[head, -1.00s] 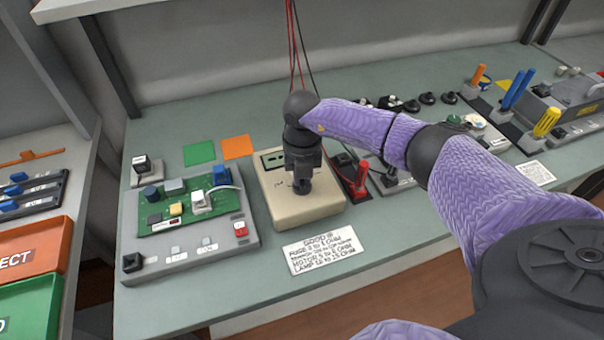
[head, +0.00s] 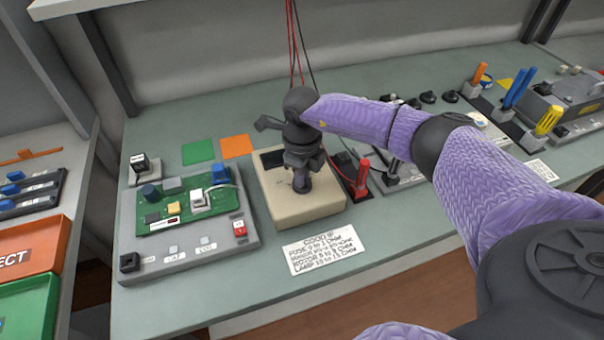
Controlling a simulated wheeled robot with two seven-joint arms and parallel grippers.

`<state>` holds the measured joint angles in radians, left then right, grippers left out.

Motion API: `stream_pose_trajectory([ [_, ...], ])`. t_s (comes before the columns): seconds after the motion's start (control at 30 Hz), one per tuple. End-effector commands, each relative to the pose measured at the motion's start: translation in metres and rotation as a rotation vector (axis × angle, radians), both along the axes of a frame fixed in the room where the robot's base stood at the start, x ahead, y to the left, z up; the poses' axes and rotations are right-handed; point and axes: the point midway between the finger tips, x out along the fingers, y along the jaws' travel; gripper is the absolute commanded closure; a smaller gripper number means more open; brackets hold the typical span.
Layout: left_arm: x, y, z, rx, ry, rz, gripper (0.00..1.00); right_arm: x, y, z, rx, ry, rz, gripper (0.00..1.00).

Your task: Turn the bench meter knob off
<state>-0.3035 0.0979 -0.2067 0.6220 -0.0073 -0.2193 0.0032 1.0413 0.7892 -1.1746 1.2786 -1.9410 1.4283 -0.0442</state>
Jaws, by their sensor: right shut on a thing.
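The bench meter (head: 325,210) is a cream box on the green bench, with a dark display (head: 272,159) at its back left. My right gripper (head: 302,184) points down over the meter's top and is shut on the knob, which is mostly hidden beneath the fingers. Some dark markings show on the meter's face just left of the fingers. My left gripper is not in view.
A grey fixture with a green circuit board (head: 183,203) stands left of the meter. A red probe (head: 362,174) stands close at its right. A printed card (head: 320,249) lies in front. Red and black wires hang behind.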

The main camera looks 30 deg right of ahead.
Motion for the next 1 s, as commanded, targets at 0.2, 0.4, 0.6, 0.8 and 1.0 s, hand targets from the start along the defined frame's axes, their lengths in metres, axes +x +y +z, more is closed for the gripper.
stream_pose_trajectory([
  [0.2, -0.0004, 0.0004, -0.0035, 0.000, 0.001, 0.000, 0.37, 0.0010, -0.0003, 0.0005, 0.000, -0.004, 0.158, 1.00],
  [0.4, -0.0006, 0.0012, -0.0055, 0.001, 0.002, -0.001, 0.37, 0.0012, -0.0002, 0.0009, -0.001, -0.005, 0.263, 1.00],
  [0.6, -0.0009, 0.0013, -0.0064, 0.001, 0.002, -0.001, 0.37, 0.0013, -0.0002, 0.0013, 0.000, -0.006, 0.322, 1.00],
  [0.8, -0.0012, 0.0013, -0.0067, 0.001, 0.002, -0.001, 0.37, 0.0014, -0.0002, 0.0016, 0.000, -0.006, 0.345, 1.00],
  [1.0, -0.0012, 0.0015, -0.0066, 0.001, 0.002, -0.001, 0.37, 0.0014, -0.0002, 0.0018, 0.000, -0.007, 0.348, 1.00],
])
